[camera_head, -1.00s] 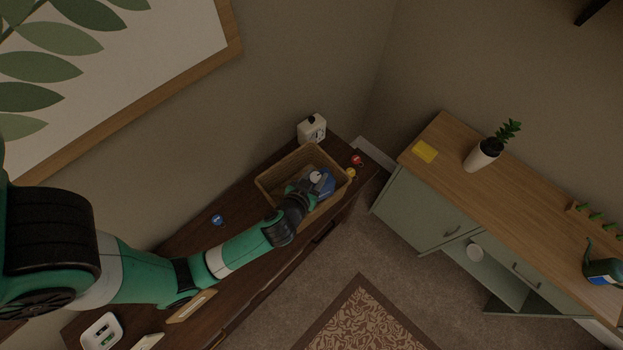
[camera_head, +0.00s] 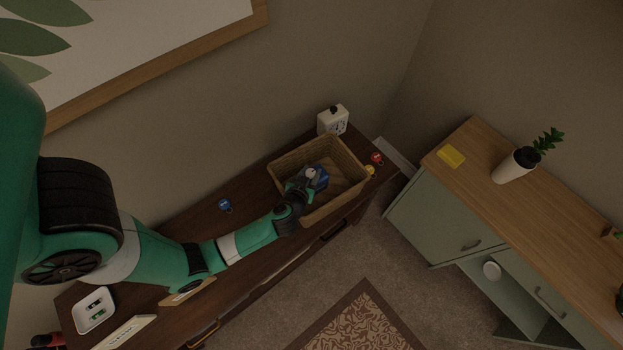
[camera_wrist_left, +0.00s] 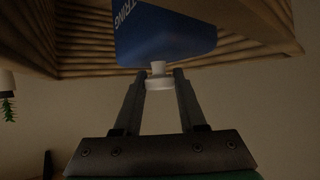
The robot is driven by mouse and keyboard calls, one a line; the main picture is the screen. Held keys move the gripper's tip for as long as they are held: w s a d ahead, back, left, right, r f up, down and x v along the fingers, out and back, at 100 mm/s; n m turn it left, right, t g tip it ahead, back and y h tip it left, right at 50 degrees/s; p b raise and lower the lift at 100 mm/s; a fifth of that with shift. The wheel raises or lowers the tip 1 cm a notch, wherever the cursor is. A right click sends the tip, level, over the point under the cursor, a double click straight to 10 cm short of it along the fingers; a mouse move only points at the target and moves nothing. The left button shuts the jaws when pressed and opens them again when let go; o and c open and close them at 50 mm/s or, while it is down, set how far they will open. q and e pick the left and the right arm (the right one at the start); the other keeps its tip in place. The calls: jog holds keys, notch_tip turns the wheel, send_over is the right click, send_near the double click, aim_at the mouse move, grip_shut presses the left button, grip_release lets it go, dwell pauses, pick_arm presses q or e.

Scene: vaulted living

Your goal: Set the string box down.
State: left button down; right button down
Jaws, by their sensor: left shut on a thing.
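The string box (camera_head: 321,174) is blue, with a white knob on it. It shows at the top of the left wrist view (camera_wrist_left: 165,38) with part of its lettering visible. My left gripper (camera_head: 304,186) is shut on the box by the white knob (camera_wrist_left: 158,77), which sits between the two fingers. In the head view the box and fingers are within the outline of the wicker basket (camera_head: 343,203), near its middle. I cannot tell whether the box touches the basket's floor. My right gripper is not in view.
The basket stands on a dark wood cabinet (camera_head: 248,205). A white clock (camera_head: 332,121) is behind it; a red item (camera_head: 376,158) and a yellow item (camera_head: 369,170) are right of it. A blue item (camera_head: 224,205) lies left. A green sideboard (camera_head: 436,212) is at the right.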

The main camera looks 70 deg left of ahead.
aim_at(311, 179)
pick_arm(q)
notch_tip(311, 179, down, 4)
jog(key=shift+r+b, duration=0.15)
jog(key=shift+b, duration=0.65)
jog(key=shift+r, duration=0.1)
jog(key=shift+f, duration=0.25)
jog(key=shift+c, duration=2.4)
grip_release()
jog(key=shift+r, duration=0.1)
